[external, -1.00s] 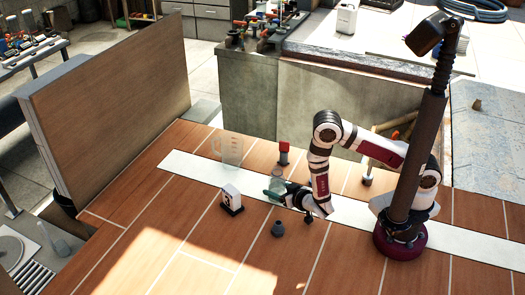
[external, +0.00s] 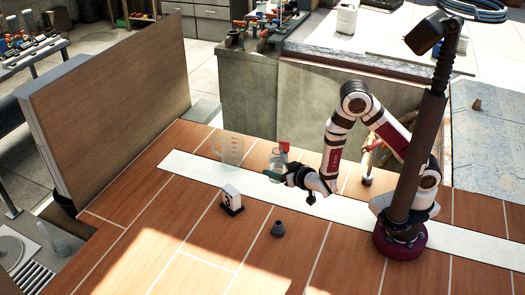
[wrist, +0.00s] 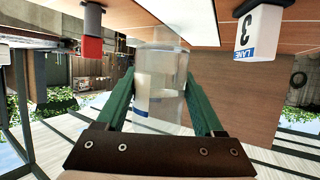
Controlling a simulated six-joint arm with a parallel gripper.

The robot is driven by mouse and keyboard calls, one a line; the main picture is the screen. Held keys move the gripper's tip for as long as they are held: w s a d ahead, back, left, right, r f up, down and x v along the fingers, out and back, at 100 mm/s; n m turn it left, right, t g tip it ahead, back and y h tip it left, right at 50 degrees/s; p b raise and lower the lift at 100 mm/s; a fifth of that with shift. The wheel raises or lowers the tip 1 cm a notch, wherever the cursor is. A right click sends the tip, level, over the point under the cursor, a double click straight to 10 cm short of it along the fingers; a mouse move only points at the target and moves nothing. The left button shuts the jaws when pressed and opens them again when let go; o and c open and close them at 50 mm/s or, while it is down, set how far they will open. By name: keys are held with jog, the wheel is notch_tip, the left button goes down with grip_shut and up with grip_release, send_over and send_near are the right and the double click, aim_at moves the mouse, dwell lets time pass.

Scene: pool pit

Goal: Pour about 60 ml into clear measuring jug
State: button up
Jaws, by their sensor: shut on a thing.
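The clear measuring jug (external: 229,149) stands upright on the wooden deck, at the left end of the white strip. My gripper (external: 272,175) is shut on a clear container (external: 279,160) and holds it above the deck, right of the jug and apart from it. In the wrist view, which is upside down, the green fingers (wrist: 158,100) close on both sides of the container (wrist: 160,85), which has a blue mark. How much liquid is in the container or jug is hard to tell.
A white block marked 3 (external: 231,197) stands in front of the jug. A red-topped dark item (external: 284,146) is just behind the held container. A small dark grey vessel (external: 278,229) stands nearer the front. A tall wooden panel (external: 115,105) is at left.

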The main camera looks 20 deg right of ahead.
aim_at(281, 155)
notch_tip(281, 155, up, 6)
jog(key=shift+w+a, duration=0.1)
jog(key=shift+w, duration=0.1)
jog(key=w+a, duration=0.3)
jog(key=w, duration=1)
jog(key=w+d, duration=0.4)
jog(key=w, duration=1.1)
notch_tip(281, 155, down, 9)
jog(key=shift+d, duration=0.15)
jog(key=shift+s+r, duration=0.1)
